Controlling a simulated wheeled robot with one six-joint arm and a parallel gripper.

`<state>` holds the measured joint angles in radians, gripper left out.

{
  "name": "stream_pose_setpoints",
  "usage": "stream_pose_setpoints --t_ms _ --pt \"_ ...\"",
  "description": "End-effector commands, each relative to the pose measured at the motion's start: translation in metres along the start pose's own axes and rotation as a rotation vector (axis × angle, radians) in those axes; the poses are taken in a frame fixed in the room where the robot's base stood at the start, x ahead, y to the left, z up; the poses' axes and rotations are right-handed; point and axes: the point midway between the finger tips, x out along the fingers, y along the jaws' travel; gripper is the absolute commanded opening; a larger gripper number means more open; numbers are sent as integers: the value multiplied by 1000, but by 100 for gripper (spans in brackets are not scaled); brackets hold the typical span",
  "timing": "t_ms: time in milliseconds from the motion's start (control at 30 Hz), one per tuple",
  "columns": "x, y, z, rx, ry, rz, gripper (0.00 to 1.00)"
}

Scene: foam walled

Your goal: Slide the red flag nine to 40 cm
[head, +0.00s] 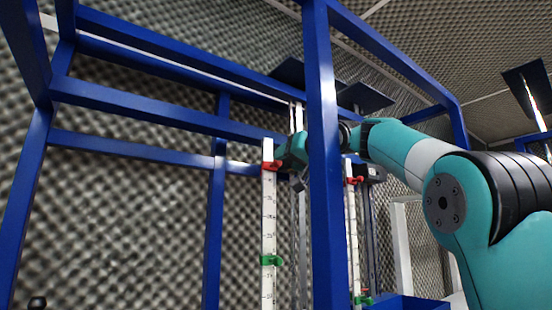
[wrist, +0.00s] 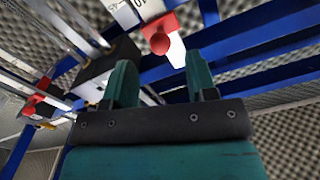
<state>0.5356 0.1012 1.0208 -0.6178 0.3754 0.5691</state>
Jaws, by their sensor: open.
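Two upright white scales hold sliding flags. The left scale (head: 268,215) has a red flag (head: 272,166) near its top and a green flag (head: 271,260) lower down. The right scale (head: 351,225) has a red flag (head: 354,181) high up and a green flag (head: 362,300) low. I cannot read which flag is nine. My gripper (wrist: 159,62) is open and empty. In the wrist view, a red flag with a round knob (wrist: 160,42) on a white scale (wrist: 126,12) is just beyond the fingertips, roughly between them. In the head view my gripper is beside the left red flag, partly behind a blue post.
A blue frame post (head: 322,150) stands in front of my wrist and hides part of it. Blue beams (head: 150,100) surround the scales. Another red piece (wrist: 40,103) and metal rods show at the left of the wrist view. Foam walls lie behind.

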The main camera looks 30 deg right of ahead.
Motion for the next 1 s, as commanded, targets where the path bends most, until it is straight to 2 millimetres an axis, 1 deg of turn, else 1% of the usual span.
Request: stream_pose_setpoints --t_ms 33,100,200,300,433,667,700,767,800,867,900,1000 --pt "12 -3 -4 1 -2 -5 52" --pt "24 -3 -3 1 -2 -4 52" --pt "39 -2 -3 0 -2 -2 52" --pt "48 -1 -3 0 1 -1 52" --pt "54 -1 -1 -1 1 -1 52" --pt "54 -1 -1 -1 2 -1 52" --pt "54 -1 -1 -1 2 -1 47" --pt "54 -1 -1 -1 2 -1 34" --pt "54 -1 -1 -1 2 -1 24" --pt "54 -1 -1 -1 2 0 11" --pt "54 0 -1 -1 2 0 1" --pt "54 0 -1 -1 2 0 0"
